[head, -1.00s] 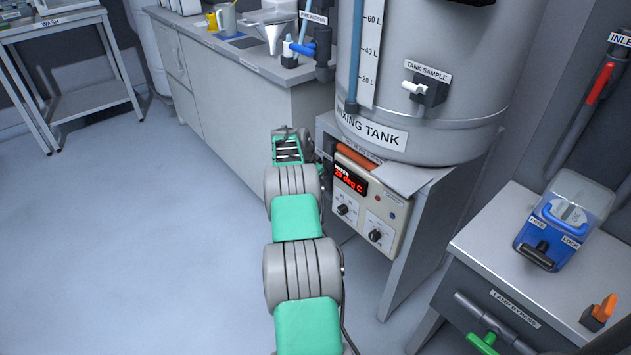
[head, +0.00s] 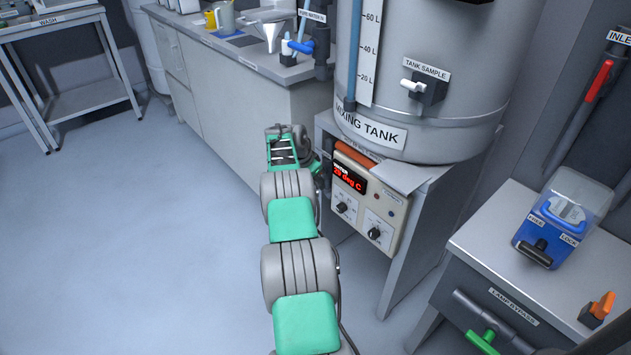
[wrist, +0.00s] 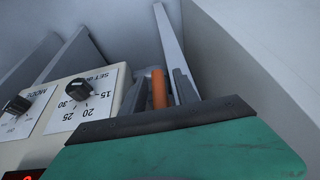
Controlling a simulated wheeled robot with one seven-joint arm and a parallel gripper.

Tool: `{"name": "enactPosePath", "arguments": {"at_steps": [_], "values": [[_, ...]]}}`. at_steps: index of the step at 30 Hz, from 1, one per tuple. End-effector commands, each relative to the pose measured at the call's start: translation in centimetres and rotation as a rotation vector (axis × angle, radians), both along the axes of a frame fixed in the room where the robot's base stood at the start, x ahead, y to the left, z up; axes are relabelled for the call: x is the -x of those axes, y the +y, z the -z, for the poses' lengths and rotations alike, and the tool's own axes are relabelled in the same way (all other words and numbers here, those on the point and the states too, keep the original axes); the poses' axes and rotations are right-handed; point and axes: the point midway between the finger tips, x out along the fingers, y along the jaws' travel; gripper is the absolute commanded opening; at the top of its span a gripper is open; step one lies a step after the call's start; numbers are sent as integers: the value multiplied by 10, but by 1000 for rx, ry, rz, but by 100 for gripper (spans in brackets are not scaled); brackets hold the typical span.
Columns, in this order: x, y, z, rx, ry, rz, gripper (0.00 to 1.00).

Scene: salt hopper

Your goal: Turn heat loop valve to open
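No label reading heat loop is legible, so I cannot tell for sure which part is the valve. An orange bar (head: 357,156) lies under the mixing tank, behind the top of the heater control box; a label beside it is mostly hidden. In the wrist view an orange cylinder (wrist: 158,88) stands beyond my gripper (wrist: 160,92), in line with the gap between two grey fingers. The fingers look apart, with no clear contact on the cylinder.
The heater control box (head: 367,203) with two knobs is close beside my arm; it also shows in the wrist view (wrist: 75,105). The mixing tank (head: 425,90) stands above. A counter (head: 235,95) is behind. Floor at left is clear.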

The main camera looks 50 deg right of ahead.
Motion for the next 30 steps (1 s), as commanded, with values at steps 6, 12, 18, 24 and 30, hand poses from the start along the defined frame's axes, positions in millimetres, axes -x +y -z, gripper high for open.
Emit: {"name": "enactPosePath", "arguments": {"at_steps": [6, 12, 18, 24, 30], "values": [[0, 0, -2, 1, -1, 1, 36], [-4, 11, -34, 4, -3, -1, 36], [-5, 26, -66, 1, -2, -1, 36], [-5, 30, -72, -1, 1, 0, 36], [-6, 29, -72, 0, 0, 0, 36]]}}
